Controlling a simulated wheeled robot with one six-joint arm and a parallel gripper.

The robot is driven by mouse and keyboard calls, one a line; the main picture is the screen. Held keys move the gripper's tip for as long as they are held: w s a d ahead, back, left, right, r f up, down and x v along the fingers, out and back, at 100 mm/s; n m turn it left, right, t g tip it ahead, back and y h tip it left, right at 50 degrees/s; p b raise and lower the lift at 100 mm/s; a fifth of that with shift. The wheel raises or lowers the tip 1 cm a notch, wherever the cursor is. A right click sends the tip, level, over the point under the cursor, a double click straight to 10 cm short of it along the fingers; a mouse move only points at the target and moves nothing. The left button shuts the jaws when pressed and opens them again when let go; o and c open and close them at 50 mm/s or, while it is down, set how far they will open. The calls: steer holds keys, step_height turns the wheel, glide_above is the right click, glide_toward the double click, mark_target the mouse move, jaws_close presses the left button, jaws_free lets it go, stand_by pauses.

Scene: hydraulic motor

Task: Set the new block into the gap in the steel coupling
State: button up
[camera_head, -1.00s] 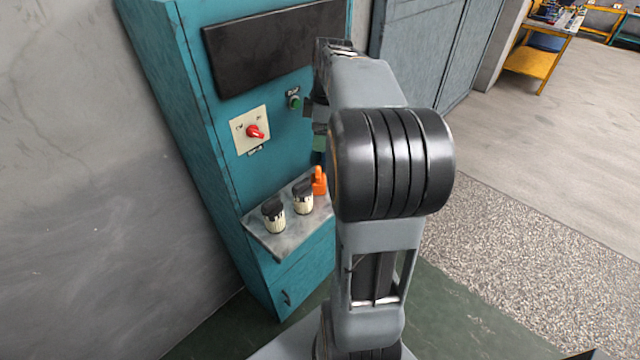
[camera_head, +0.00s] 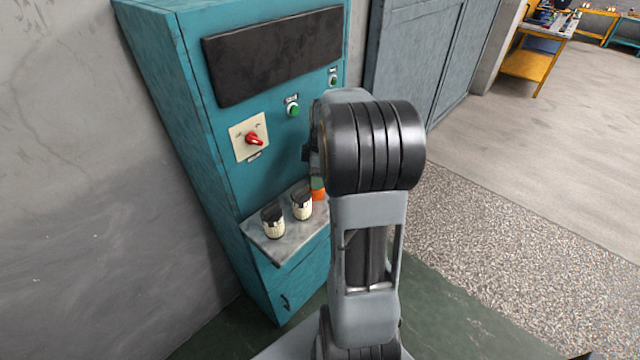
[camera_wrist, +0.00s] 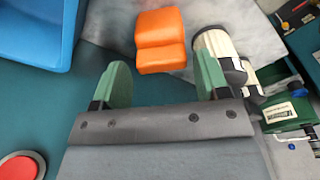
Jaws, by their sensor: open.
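An orange block (camera_wrist: 161,52) with a stepped shape lies on the grey shelf, just ahead of my fingertips in the wrist view. Part of it also shows beside my arm in the head view (camera_head: 319,194). My gripper (camera_wrist: 163,68) is open and empty, with its two green fingers spread wider than the block. The block appears lined up with the space between the fingers; how far it lies below them is hard to tell. I cannot make out the steel coupling in either view.
Two pale, black-topped containers (camera_head: 272,221) (camera_head: 302,203) stand on the shelf (camera_head: 277,249); one is close to my right finger in the wrist view. A blue bin (camera_wrist: 35,30), a red button (camera_wrist: 20,168) and green machinery (camera_wrist: 285,112) lie around. The teal cabinet (camera_head: 185,110) rises behind.

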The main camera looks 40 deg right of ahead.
steer(key=shift+w+a+f, duration=0.1)
steer(key=shift+f, duration=1.15)
steer(key=c, duration=0.8)
steer(key=shift+r, duration=0.1)
